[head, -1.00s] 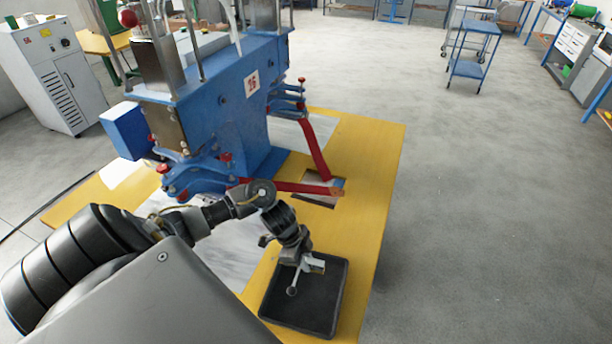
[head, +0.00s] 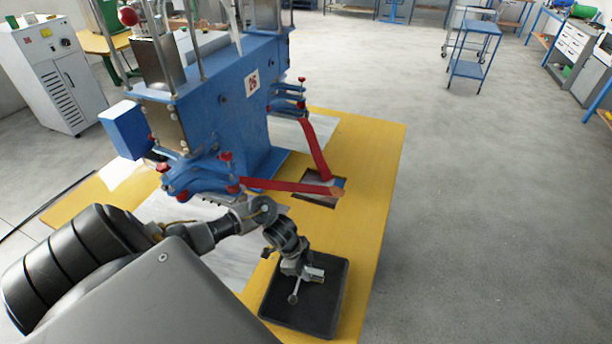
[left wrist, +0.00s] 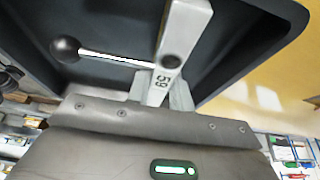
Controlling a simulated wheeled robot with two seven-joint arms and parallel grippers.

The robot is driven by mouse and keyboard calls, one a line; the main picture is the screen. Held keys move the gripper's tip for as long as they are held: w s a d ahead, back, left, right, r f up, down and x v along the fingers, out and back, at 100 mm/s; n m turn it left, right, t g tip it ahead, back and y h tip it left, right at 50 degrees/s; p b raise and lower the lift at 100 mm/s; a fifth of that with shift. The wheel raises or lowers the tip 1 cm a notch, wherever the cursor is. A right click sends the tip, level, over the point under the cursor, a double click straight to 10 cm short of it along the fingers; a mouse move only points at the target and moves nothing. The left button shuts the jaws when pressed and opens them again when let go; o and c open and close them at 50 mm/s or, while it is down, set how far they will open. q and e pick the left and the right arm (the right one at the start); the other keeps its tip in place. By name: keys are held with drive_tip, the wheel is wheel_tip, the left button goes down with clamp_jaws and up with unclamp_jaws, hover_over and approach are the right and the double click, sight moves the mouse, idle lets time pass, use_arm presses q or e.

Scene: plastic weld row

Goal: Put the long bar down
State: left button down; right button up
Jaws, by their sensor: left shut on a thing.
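My left gripper (head: 303,270) is over the black tray (head: 331,315), pointing down. It is shut on a pale metal bar, which shows in the left wrist view (left wrist: 186,28) with the number 59 on it. A thin rod ending in a dark ball knob (left wrist: 65,48) sticks out sideways by the bar; the knob also shows in the head view (head: 293,299). The bar reaches out over the tray floor. I cannot tell whether it touches the tray. My right gripper is not in view.
The tray lies on the near end of a yellow tabletop (head: 372,185). A blue machine (head: 235,110) stands behind, with two red strips (head: 285,186) reaching to a square opening in the table. Open grey floor (head: 480,210) lies to the right.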

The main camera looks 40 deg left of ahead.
use_arm(q)
drive_tip(key=c, duration=1.3)
unclamp_jaws()
drive_tip(key=shift+f, duration=0.1)
drive_tip(key=shift+o, duration=0.2)
drive_tip(key=shift+r, duration=0.3)
drive_tip(key=v, duration=1.1)
drive_tip(key=shift+s+a+r+p, duration=0.15)
drive_tip(key=shift+a+r+p, duration=0.1)
drive_tip(key=shift+r+p, duration=0.05)
